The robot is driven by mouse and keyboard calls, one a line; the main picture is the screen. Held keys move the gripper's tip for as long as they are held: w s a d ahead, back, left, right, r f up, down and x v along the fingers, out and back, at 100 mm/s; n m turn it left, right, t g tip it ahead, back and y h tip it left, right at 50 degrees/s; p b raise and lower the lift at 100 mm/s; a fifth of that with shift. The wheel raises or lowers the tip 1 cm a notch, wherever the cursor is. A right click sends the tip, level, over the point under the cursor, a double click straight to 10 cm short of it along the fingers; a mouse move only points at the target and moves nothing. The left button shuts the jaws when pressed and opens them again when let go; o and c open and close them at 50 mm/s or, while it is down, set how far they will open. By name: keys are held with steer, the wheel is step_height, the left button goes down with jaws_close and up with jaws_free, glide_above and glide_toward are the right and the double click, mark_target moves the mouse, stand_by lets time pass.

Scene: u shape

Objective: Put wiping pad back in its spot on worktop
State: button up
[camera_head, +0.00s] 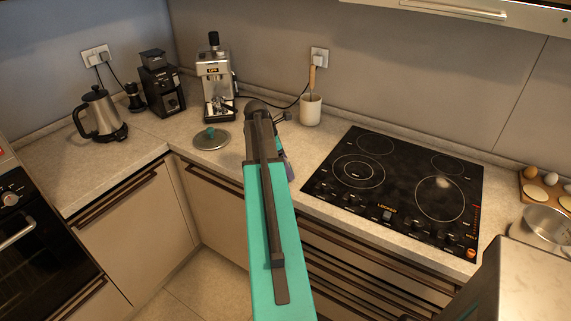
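My arm reaches up from the bottom centre over the front edge of the worktop (62,170). My gripper (284,117) is at the far end of the arm, mostly hidden behind the arm's dark end. Only small dark parts of it show to the right, so I cannot tell whether it is open or shut. A sliver of something purple and dark (288,168) shows just right of the arm near the worktop's front edge. It may be the wiping pad, but the arm hides most of it. No other wiping pad is clearly visible.
An espresso machine (215,80), grinder (162,88) and kettle (99,114) stand behind. A utensil crock (310,109) stands behind right. A black cooktop (395,190) and a pan (544,228) are right.

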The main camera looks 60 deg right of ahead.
steer(key=shift+r, duration=0.1)
steer(key=b+v, duration=0.2)
steer(key=v, duration=1)
stand_by(0.9)
